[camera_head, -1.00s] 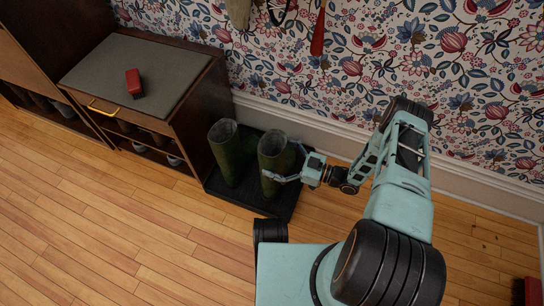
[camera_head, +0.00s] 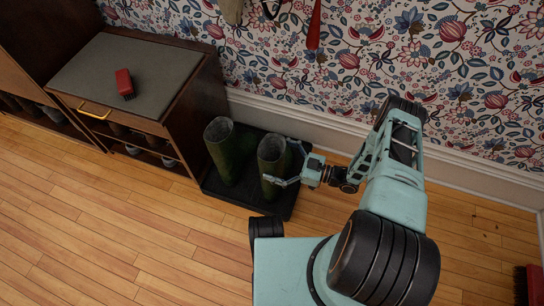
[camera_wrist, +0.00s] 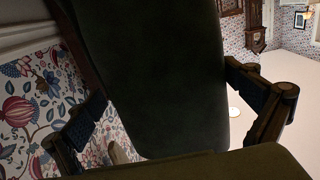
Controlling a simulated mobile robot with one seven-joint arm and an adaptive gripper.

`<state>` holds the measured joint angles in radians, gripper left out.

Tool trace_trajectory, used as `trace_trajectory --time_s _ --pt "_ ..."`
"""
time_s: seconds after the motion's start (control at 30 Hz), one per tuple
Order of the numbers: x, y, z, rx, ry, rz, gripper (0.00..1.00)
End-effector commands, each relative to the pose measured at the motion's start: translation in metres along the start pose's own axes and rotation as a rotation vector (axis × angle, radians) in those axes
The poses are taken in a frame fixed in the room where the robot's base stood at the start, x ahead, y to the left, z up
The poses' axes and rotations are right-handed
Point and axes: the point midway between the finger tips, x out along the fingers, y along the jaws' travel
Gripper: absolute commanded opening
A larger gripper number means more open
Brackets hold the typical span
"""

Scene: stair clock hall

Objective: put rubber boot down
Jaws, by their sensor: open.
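Two green rubber boots stand upright side by side on a black boot tray (camera_head: 246,200) on the floor. The right rubber boot (camera_head: 272,168) is between the fingers of my gripper (camera_head: 288,164), which is open around its shaft. In the wrist view this boot (camera_wrist: 155,75) fills the middle as a dark green shape, with a finger of my gripper (camera_wrist: 175,115) on either side. The left rubber boot (camera_head: 229,152) stands just beside it, apart from my gripper. The soles are hard to make out from above.
A wooden shoe cabinet (camera_head: 187,112) with a grey top stands left of the tray, a red brush (camera_head: 124,83) on it. The flowered wall is close behind. A red shoehorn (camera_head: 314,26) hangs there.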

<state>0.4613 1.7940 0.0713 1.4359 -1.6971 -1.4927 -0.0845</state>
Motion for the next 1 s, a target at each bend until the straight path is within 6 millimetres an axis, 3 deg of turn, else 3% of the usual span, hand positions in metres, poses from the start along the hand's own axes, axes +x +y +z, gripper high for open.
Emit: trace_trajectory --time_s 0.53,0.7,1.0 --pt "-0.1 0.002 -0.001 -0.003 -0.001 0.005 1.0" --pt "-0.115 0.001 -0.001 -0.001 0.0 0.003 1.0" --pt "-0.118 0.001 -0.001 -0.001 -0.003 0.002 1.0"
